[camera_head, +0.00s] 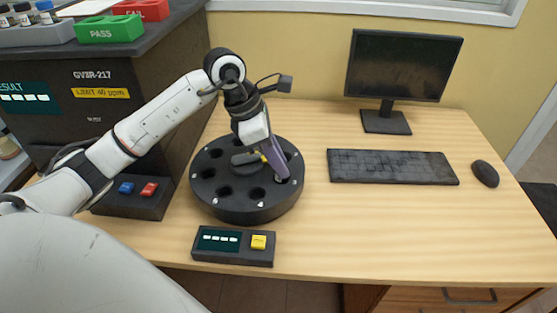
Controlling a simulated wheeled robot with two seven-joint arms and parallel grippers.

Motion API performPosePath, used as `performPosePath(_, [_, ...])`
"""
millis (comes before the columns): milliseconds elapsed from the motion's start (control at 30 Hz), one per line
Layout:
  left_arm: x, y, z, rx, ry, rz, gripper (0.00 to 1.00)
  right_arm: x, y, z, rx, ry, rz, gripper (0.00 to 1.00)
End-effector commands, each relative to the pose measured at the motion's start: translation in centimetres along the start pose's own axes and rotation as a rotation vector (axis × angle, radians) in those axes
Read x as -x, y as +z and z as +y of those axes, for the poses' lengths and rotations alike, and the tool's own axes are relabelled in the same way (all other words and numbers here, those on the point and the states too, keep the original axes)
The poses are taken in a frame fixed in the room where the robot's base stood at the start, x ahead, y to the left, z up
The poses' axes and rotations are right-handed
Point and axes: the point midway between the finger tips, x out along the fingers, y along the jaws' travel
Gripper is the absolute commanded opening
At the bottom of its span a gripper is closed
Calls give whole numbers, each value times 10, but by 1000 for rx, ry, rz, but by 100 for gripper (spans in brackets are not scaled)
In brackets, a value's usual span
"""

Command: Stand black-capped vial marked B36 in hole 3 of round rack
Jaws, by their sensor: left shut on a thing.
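The round rack (245,211) is a thick black disc with a ring of holes, standing on the wooden desk. My left gripper (281,178) reaches down over its right side, with its fingers tilted and their tips at a hole on the right. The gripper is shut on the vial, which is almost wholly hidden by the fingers. Its cap, the B36 mark and the hole's number cannot be read. I cannot tell how deep the vial sits in the hole. My right gripper is not in view.
A small box with a display and yellow button (258,242) stands in front of the rack. The dark GV3R-217 machine (100,105) is at left, with a green PASS tray (110,29) on top. A keyboard (392,167), monitor (402,65) and mouse (485,174) are at right.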

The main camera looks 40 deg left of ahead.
Motion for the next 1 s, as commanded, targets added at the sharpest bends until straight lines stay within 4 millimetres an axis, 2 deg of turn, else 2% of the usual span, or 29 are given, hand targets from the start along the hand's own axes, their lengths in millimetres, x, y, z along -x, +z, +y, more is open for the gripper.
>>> performPosePath(200, [-4,-2,0,0,0,1,0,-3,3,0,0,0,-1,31])
performPosePath(233, [-3,-1,0,0,0,1,24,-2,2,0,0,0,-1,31])
performPosePath(333, [-2,-1,0,0,0,1,40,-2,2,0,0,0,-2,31])
performPosePath(600, [-2,-1,0,0,0,1,40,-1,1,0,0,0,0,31])
performPosePath(733, [5,0,1,0,2,1,40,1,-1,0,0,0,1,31])
performPosePath(867, [27,0,2,0,6,-1,40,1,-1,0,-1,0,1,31])
performPosePath(1000, [58,0,2,0,6,1,40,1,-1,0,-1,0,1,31])
